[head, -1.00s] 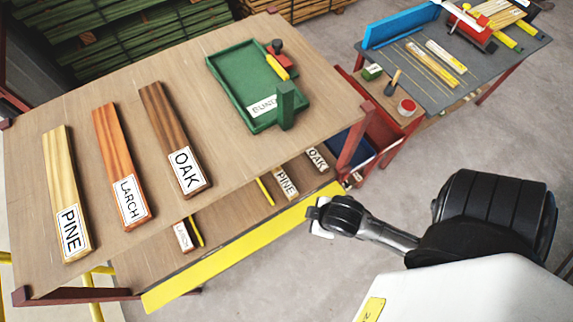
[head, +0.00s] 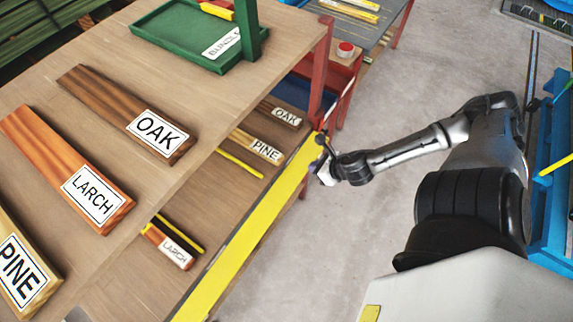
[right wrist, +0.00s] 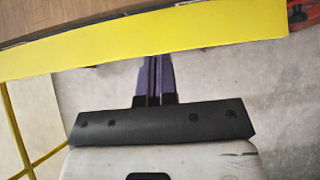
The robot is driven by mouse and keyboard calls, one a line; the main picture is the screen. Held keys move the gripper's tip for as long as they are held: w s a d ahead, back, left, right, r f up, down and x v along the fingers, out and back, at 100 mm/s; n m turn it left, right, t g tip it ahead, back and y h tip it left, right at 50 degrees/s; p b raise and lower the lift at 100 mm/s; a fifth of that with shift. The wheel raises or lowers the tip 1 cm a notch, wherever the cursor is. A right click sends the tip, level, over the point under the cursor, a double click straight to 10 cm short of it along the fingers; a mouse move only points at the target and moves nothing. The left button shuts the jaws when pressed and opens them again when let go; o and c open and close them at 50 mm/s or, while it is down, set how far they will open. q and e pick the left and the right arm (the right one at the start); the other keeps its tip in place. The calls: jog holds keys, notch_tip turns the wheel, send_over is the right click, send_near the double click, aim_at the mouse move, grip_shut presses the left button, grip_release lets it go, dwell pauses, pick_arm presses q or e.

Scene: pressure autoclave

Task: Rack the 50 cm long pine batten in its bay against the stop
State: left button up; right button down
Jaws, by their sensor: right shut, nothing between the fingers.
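A pale piece labelled PINE (head: 22,272) lies on the upper table at the left edge of the head view, partly cut off. I cannot tell the lengths or see a stop. My right gripper (head: 323,170) is beside the outer side of the rail, near its far end. In the right wrist view its fingers (right wrist: 153,80) are shut and empty, close to the yellow rail (right wrist: 150,42). My left gripper is not in view.
LARCH (head: 85,190) and OAK (head: 140,120) pieces lie on the upper table, beside a green tray (head: 165,45). Lower down are LARCH (head: 172,247) and OAK (head: 283,114) ends. A red table leg (head: 320,75) stands past the gripper. The floor (head: 300,260) is clear.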

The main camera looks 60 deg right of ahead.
aim_at(280, 163)
jog(key=b+x, duration=0.2)
jog(key=x, duration=0.7)
jog(key=shift+w+a+f+b, duration=0.1)
jog(key=shift+f+b, duration=0.15)
jog(key=shift+b, duration=0.05)
jog(key=shift+w, duration=2)
jog(key=shift+w, duration=0.1)
